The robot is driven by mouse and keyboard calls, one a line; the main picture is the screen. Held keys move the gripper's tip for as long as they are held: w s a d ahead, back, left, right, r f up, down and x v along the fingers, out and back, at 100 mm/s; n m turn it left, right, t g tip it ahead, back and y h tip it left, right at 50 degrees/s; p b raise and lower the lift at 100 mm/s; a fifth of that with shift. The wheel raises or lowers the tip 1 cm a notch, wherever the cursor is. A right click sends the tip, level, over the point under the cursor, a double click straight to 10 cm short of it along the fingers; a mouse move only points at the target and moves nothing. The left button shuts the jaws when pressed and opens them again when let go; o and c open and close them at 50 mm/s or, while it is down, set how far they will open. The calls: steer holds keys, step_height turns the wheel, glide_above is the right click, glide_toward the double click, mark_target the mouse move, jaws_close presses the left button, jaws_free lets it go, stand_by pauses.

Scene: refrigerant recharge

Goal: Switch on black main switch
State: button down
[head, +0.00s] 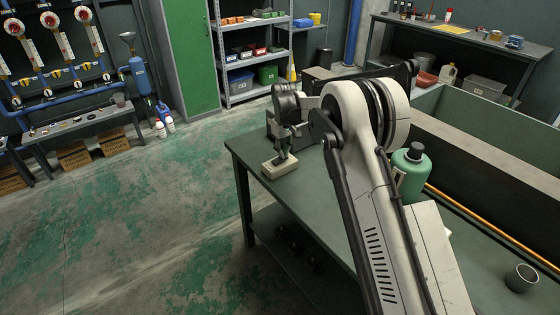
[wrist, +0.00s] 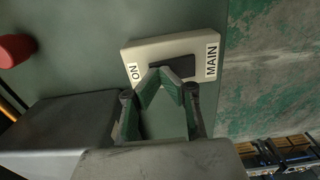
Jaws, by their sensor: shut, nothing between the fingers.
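The main switch is a cream box (head: 273,169) near the left edge of the green workbench. In the wrist view the box (wrist: 137,52) carries the labels "ON" and "MAIN", with a black rocker (wrist: 183,65) between them. My gripper (head: 285,154) points down at the box. In the wrist view its green fingertips (wrist: 164,75) are together and empty, at the "ON" side of the rocker and overlapping part of it. I cannot tell whether they touch it, nor which way the rocker is tilted.
A green bottle (head: 412,170) with a dark cap stands on the workbench (head: 318,212) right of my arm. A dark cup (head: 521,278) stands at the far right. A red object (wrist: 15,50) shows at left in the wrist view. Open floor (head: 150,220) lies left of the bench.

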steer(key=shift+f, duration=0.3)
steer(key=shift+r, duration=0.1)
steer(key=shift+r+p, duration=0.7)
steer(key=shift+r, duration=2.75)
steer(key=shift+d+r, duration=0.1)
steer(key=shift+r, duration=0.05)
steer(key=s+d+r+m+t, duration=0.2)
steer(key=s+d+r, duration=0.6)
steer(key=s+r, duration=0.25)
steer(key=s+d+r+m+t, duration=0.2)
steer(key=s+d+r, duration=0.5)
steer(key=s+r, duration=0.4)
steer(key=s+d+f+m+t, duration=0.1)
steer(key=s+d, duration=0.2)
steer(key=s, duration=0.6)
steer(key=s+d+f+m+t+b, duration=0.1)
steer(key=s+d+f, duration=0.1)
steer(key=s, duration=0.7)
steer(key=s+d+f+m+t, duration=0.1)
steer(key=s+d, duration=0.3)
steer(key=s, duration=0.5)
steer(key=shift+d+f+m, duration=0.2)
steer(key=shift+f+m, duration=0.3)
steer(key=shift+f, duration=0.1)
